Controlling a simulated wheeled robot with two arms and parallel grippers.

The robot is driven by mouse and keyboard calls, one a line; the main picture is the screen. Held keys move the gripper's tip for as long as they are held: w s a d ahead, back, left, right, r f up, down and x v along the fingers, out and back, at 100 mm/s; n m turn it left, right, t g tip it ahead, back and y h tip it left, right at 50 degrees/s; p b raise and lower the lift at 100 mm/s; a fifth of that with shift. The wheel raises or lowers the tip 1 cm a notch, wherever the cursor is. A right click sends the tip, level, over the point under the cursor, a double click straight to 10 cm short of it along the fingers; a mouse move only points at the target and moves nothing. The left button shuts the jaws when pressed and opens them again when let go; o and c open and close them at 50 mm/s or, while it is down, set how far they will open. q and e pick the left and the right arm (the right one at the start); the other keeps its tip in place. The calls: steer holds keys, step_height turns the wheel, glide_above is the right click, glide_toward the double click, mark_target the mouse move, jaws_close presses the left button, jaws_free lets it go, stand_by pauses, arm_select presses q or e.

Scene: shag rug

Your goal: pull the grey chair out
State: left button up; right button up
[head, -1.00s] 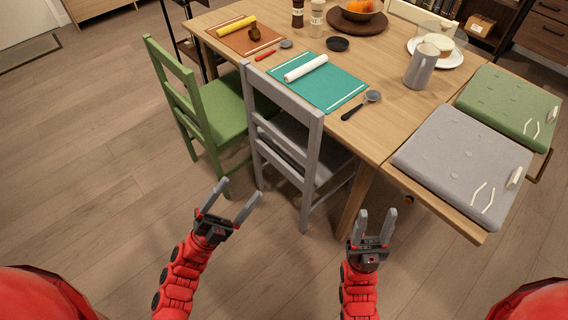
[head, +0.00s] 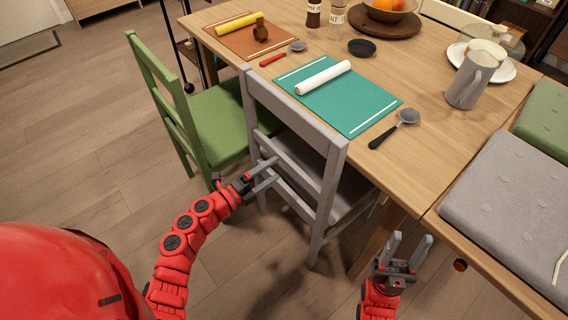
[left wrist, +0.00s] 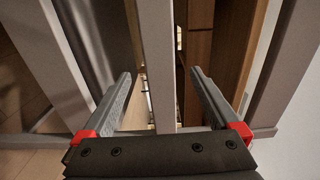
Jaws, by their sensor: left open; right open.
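The grey chair (head: 296,112) stands at the near side of the wooden table, its seat partly under the tabletop and its backrest facing me. My left gripper (head: 276,169) is open at the lower part of the backrest. In the left wrist view a grey bar of the chair (left wrist: 158,65) runs between the two open fingers (left wrist: 161,85), apart from both. My right gripper (head: 411,237) is open and empty, to the right of the chair near the table's corner. The far part of the seat is hidden by the backrest and table.
A green chair (head: 215,128) stands close on the left of the grey one. A grey cushion (head: 510,200) lies at the right.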

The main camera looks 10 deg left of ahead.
mark_target(284, 163)
arm_select(q)
steer(key=x, duration=0.6)
jaws_close()
stand_by(0.4)
